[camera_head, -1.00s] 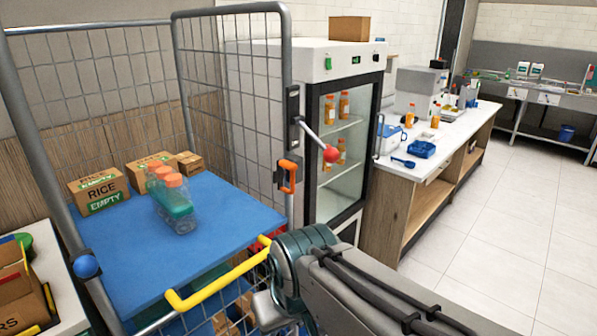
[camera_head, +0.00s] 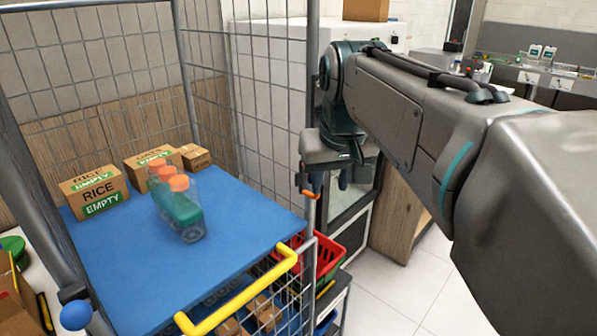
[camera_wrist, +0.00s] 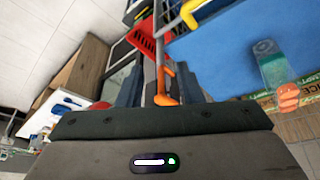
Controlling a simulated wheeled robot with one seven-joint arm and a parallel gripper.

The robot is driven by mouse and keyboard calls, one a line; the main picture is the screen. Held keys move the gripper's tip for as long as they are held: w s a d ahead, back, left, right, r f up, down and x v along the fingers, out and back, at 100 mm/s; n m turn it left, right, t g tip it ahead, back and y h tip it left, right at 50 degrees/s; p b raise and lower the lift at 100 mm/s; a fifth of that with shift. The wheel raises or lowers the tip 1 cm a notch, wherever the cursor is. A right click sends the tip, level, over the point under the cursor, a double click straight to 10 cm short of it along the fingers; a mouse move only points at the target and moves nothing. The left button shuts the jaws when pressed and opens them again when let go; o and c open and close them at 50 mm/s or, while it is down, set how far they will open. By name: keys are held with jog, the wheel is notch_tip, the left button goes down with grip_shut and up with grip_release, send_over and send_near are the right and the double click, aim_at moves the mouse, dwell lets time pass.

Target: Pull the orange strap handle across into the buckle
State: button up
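The orange strap handle (camera_head: 309,194) is on the right front post of the cage trolley, mostly hidden by my gripper in the head view. In the wrist view the orange handle (camera_wrist: 165,88) shows between my two dark fingers. My gripper (camera_head: 331,182) points down beside the post, and it also shows in the wrist view (camera_wrist: 160,90). Its fingers stand apart on either side of the handle; I cannot tell whether they touch it. I cannot make out a buckle for certain. A black fitting (camera_head: 72,292) with a blue ball (camera_head: 76,315) is on the left post.
The blue trolley shelf (camera_head: 120,270) holds clear bottles (camera_head: 180,210) with orange caps and cardboard boxes (camera_head: 95,190). A yellow bar (camera_head: 240,292) crosses the front below. A red basket (camera_head: 328,255) lies low behind the right post. The red ball (camera_wrist: 99,106) shows beside my gripper.

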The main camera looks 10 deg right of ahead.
jog(key=w+r, duration=0.4)
jog(key=r, duration=0.2)
jog(key=p+x, duration=0.1)
jog(key=x, duration=1.3)
jog(key=shift+w, duration=0.15)
grip_shut()
